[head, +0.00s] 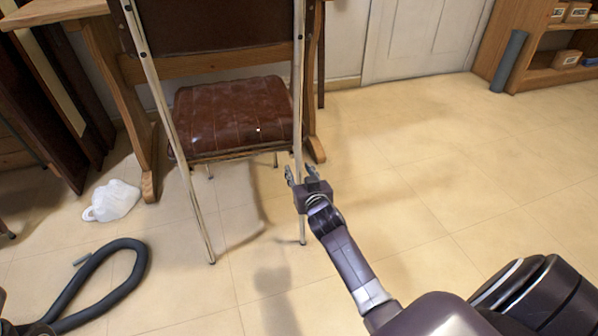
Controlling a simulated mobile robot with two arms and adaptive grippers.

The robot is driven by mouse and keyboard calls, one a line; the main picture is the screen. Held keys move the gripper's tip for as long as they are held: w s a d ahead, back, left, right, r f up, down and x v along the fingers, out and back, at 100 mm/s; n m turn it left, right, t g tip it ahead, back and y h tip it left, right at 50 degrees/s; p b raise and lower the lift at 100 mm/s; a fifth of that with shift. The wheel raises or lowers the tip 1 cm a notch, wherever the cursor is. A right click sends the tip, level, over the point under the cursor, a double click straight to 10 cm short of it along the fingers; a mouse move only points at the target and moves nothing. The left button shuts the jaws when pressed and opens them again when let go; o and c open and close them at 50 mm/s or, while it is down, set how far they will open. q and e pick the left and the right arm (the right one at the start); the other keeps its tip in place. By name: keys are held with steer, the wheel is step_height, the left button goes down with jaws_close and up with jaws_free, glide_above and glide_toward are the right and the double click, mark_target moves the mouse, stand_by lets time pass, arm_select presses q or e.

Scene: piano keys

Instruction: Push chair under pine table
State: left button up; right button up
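The chair (232,115) has a brown leather seat, a brown backrest and pale metal legs. It stands upright at upper left centre with its back toward me. The pine table (77,9) is beyond it, with wooden legs on either side of the chair; the seat is partly between them. The backrest hides part of the table. My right gripper (301,173) is beside the chair's right rear post, its fingers apart on either side of the post in the picture. Whether it touches the post is unclear. My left gripper is not in view.
A white plastic bag (113,201) and a dark hose (103,262) lie on the floor at left. A wooden shelf (548,78) and a dark upright roll (509,62) stand at upper right. A white door (420,38) is at the back. The tiled floor at right is clear.

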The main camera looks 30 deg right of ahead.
jaws_close()
